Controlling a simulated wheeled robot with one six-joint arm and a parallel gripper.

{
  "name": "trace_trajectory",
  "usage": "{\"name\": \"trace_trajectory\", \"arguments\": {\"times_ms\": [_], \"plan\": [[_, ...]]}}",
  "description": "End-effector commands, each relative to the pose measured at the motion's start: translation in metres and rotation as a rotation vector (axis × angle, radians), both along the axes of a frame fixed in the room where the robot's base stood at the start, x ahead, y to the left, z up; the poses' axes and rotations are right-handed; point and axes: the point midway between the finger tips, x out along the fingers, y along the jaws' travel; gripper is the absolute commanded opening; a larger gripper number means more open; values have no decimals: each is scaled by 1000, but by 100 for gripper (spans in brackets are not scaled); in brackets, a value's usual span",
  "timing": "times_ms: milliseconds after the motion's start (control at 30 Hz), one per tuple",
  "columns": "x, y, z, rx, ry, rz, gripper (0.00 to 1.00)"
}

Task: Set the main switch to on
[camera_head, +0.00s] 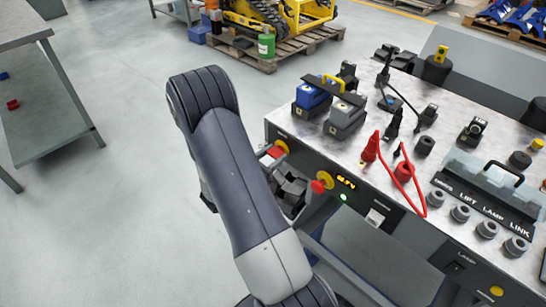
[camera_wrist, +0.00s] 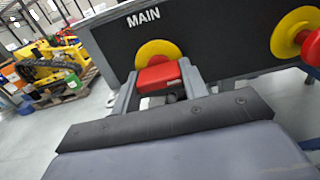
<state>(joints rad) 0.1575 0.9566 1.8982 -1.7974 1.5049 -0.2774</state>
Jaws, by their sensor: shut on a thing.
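The main switch is a red handle (camera_wrist: 158,76) on a yellow disc (camera_wrist: 157,52), below the word MAIN on the dark panel in the wrist view. In the head view the switch (camera_head: 275,151) is at the left end of the console front, partly behind my arm. My gripper (camera_wrist: 160,88) is shut on the red handle, one finger on each side. The handle lies across the lower part of the disc. Its far side and any position marks are hidden.
A red knob on a yellow disc (camera_head: 321,182) sits just right of the switch. Beside it are a lit amber display (camera_head: 346,183) and a green light (camera_head: 343,197). The console top (camera_head: 360,150) holds connectors and a red cable. A grey bench (camera_head: 55,105) stands left, with clear floor between.

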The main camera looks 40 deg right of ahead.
Motion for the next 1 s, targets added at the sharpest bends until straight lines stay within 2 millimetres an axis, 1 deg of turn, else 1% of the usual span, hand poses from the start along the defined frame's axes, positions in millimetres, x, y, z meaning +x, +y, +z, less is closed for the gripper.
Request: {"name": "trace_trajectory", "arguments": {"times_ms": [33,67,300,567,667,767,1000], "plan": [[0,0,0,0,1,0,19],[0,0,0,0,1,0,43],[0,0,0,0,1,0,63],[0,1,0,0,2,1,64],[0,6,0,0,2,3,64],[0,18,0,0,3,5,64],[-3,60,0,0,3,6,64]]}}
